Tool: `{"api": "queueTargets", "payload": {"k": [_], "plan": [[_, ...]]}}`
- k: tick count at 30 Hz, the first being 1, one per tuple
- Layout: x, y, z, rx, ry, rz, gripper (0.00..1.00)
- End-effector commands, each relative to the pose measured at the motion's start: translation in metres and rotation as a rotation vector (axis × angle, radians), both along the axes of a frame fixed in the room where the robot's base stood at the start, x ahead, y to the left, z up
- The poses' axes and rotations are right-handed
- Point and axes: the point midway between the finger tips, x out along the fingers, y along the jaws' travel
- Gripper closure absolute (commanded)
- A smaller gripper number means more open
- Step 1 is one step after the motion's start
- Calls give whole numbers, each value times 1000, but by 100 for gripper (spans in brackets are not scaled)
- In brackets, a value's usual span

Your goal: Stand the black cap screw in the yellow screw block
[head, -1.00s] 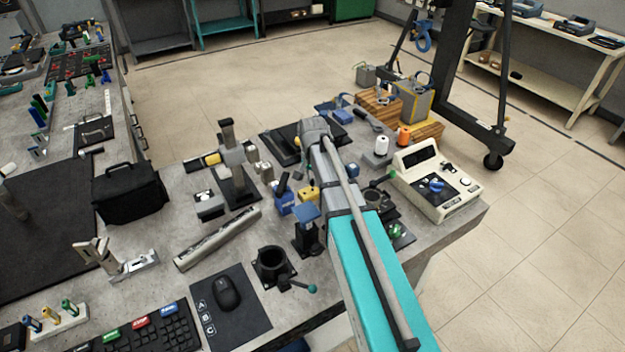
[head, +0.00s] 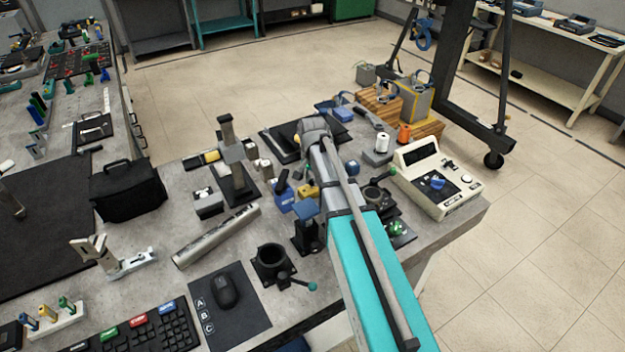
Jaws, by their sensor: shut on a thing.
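The yellow screw block (head: 309,192) stands on the grey bench, just left of my forearm, with its right side close to the arm in the picture. My gripper (head: 306,160) is at the far end of my arm, just beyond the yellow block in the picture. My wrist covers most of it, and only a small dark part shows at the wrist's left edge. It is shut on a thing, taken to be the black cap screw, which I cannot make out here. The height of the gripper above the block cannot be told.
A blue block (head: 283,200) stands left of the yellow one. A dark post with a blue top (head: 306,222) stands in front. A grey stand (head: 232,165) is to the left, and a cream control box (head: 436,183) is to the right. The bench is crowded around my wrist.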

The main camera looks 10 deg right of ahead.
Motion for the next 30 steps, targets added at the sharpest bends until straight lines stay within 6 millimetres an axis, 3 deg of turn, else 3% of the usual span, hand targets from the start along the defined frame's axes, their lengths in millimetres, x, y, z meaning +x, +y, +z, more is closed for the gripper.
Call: {"api": "queueTargets", "payload": {"k": [30], "plan": [[0, 0, -13, 0, 0, 0, 100]]}}
